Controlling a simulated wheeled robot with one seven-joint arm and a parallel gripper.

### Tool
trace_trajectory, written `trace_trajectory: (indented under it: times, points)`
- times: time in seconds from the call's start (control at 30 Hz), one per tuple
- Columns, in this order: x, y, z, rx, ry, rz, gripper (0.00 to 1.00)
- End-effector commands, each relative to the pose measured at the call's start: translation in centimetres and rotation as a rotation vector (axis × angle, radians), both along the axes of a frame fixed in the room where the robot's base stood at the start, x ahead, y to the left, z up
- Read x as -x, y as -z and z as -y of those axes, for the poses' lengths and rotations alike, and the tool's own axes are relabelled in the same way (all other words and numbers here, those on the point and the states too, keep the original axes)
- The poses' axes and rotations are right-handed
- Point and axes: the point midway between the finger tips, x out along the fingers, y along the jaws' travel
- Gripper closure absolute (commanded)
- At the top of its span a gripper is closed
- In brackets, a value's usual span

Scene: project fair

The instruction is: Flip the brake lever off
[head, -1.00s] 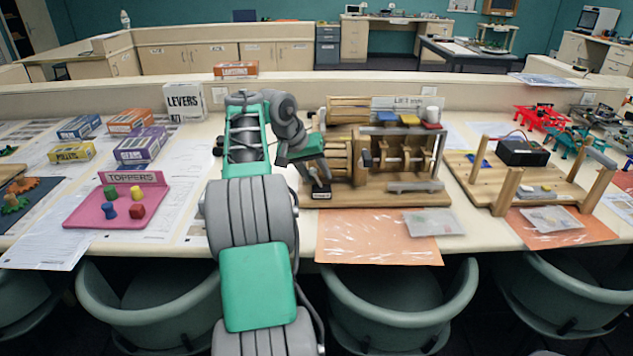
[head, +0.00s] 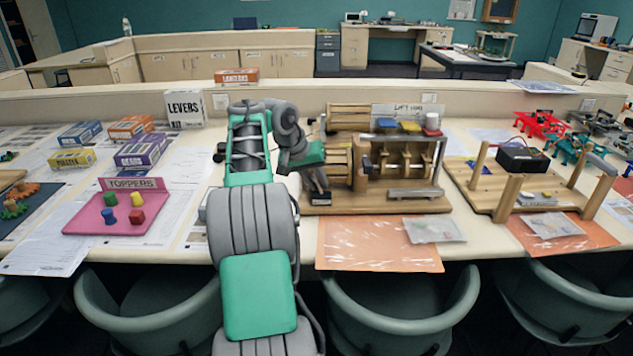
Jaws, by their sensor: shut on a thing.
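The wooden lift model (head: 430,206) stands on the table right of my arm. It has a frame of pale wooden parts, a metal bar in front and a sign on top. My gripper (head: 319,190) is at its front left corner, pointing down close to the base board. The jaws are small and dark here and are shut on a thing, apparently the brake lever. The lever itself is hidden by the gripper, so its exact position cannot be told. A dark knob (head: 366,164) shows at the model's middle, right of my gripper.
An orange sheet (head: 370,245) lies in front. A pink toppers tray (head: 90,222) is at left; another wooden model (head: 480,200) is at right.

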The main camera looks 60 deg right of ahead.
Motion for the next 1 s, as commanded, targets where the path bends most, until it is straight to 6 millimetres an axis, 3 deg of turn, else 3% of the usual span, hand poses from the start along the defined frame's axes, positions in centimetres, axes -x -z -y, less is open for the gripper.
trace_trajectory:
  times: [0.77,0.8,1.0]
  points:
    - [-0.45,0.35,-0.31,0.057,0.001,-0.117,1.00]
    - [-0.45,0.35,-0.31,0.057,0.001,-0.117,0.77]
    - [-0.48,0.30,-0.29,0.057,0.000,-0.116,0.60]
